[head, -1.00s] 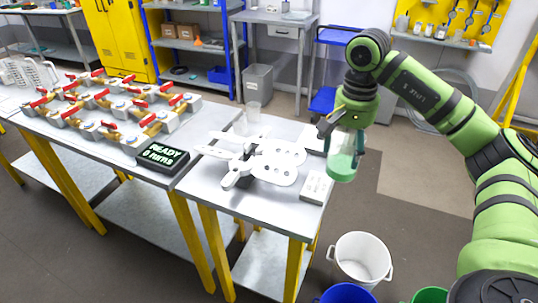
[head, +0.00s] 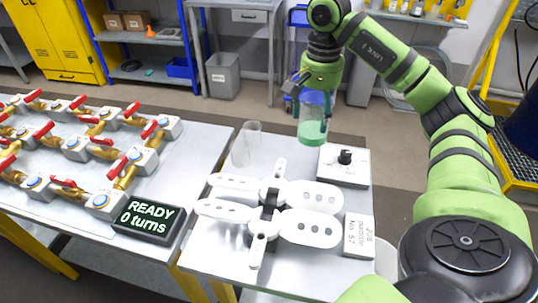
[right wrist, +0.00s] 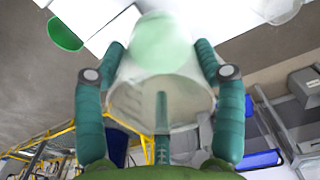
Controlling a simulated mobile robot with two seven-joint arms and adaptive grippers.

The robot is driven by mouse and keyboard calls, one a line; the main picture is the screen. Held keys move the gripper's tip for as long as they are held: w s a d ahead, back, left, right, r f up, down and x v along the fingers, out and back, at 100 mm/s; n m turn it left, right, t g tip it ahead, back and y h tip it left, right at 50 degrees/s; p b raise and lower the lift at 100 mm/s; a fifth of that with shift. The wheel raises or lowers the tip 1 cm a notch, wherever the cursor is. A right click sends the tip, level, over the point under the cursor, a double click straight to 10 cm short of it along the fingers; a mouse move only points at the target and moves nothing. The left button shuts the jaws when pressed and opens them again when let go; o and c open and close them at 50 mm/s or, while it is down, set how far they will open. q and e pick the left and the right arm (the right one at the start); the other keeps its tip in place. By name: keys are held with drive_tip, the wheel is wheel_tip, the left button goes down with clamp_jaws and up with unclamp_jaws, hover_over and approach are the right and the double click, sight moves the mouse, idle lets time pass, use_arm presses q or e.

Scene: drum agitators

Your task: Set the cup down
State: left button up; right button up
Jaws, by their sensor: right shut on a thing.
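My right gripper (head: 311,108) is shut on a clear cup (head: 312,126) with green content in its lower part. The cup looks roughly upright and shows in front of the back edge of the grey table (head: 210,262); its height above the top is hard to tell. In the right wrist view the same cup (right wrist: 160,95) sits between the two green finger pads. Two empty clear cups, one farther back (head: 252,130) and one nearer (head: 240,153), stand at the table's back left. My left gripper is not in view.
A white device with several paddle-like plates (head: 310,228) fills the table's middle. A white plate with a black knob (head: 345,160) lies at the back right, a labelled white block (head: 358,235) at the right edge. A "READY 0 turns" display (head: 148,220) and valves stand left.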

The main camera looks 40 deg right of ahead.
drive_tip(key=shift+w+r, duration=0.1)
drive_tip(key=shift+w, duration=0.15)
drive_tip(key=w+a+f+p, duration=0.1)
drive_tip(key=w+a+f, duration=0.1)
drive_tip(key=w+f, duration=0.1)
drive_tip(key=w+a+f+p, duration=0.2)
drive_tip(key=w+f, duration=0.1)
drive_tip(key=w+a+f+p, duration=0.1)
drive_tip(key=w+a+f, duration=0.1)
drive_tip(key=w+f, duration=0.1)
drive_tip(key=shift+a+f+p, duration=0.15)
drive_tip(key=shift+f+p, duration=0.15)
drive_tip(key=shift+p, duration=0.1)
drive_tip(key=shift+w+f, duration=0.1)
drive_tip(key=shift+f, duration=0.65)
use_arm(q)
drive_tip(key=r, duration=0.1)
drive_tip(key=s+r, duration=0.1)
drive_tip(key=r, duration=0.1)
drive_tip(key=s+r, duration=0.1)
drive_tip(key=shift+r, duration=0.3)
use_arm(e)
drive_tip(key=o, duration=1.3)
